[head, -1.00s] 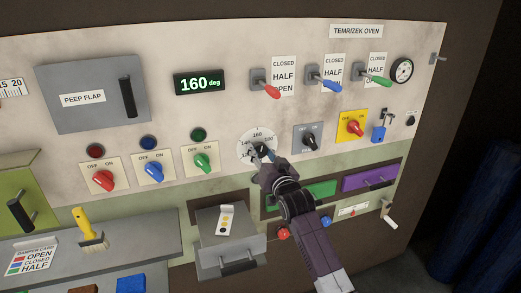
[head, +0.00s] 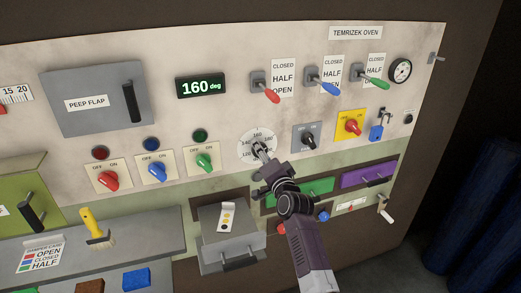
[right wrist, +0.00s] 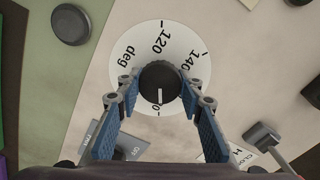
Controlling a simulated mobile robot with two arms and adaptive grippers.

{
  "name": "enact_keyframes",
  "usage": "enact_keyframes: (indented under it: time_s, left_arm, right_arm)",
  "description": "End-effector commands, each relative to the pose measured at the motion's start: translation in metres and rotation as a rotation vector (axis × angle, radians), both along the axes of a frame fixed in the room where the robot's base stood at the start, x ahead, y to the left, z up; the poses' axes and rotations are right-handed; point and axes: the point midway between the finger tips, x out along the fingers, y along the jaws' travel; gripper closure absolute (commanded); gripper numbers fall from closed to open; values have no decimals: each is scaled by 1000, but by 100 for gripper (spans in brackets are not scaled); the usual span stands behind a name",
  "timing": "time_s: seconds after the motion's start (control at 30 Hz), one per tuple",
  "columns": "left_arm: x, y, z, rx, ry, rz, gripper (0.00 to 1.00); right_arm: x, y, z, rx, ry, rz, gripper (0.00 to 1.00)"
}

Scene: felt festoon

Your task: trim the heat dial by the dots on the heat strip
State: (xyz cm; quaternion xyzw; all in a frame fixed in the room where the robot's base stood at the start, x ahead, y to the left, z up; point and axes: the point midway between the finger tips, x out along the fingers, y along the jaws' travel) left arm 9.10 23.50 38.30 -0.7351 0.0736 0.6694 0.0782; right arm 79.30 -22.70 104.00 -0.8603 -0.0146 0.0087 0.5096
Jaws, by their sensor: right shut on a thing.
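The heat dial (head: 258,135) is a round white scale with a dark knob, low in the middle of the oven panel. My right gripper (head: 262,152) is on it and hides part of the knob in the head view. In the right wrist view the black knob (right wrist: 160,80) sits between the two blue fingers of my right gripper (right wrist: 158,90), with its white mark toward the bottom of the picture. The heat strip (head: 226,217) is a small white card with a column of dots, some yellow, lying on a grey box. My left gripper is out of view.
The green display (head: 201,86) reads 160 deg. A green switch (head: 205,161) is left of the dial and a black-knobbed switch (head: 308,139) is right of it. The grey box (head: 231,240) juts out below.

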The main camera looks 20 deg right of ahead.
Motion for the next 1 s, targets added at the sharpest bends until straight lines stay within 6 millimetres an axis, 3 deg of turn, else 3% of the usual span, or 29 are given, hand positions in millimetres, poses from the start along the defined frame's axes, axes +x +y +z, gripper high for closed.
enact_keyframes:
  time_s: [0.63,0.67,0.7,0.83,1.0]
  left_arm:
    - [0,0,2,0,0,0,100]
    - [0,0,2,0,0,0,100]
    - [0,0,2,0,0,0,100]
    - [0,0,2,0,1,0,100]
    - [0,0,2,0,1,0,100]
  right_arm:
    - [0,0,0,53,2,0,90]
    - [0,0,0,53,2,0,64]
    - [0,0,0,53,2,0,60]
    - [0,0,0,53,2,0,47]
    - [0,0,0,52,2,0,47]
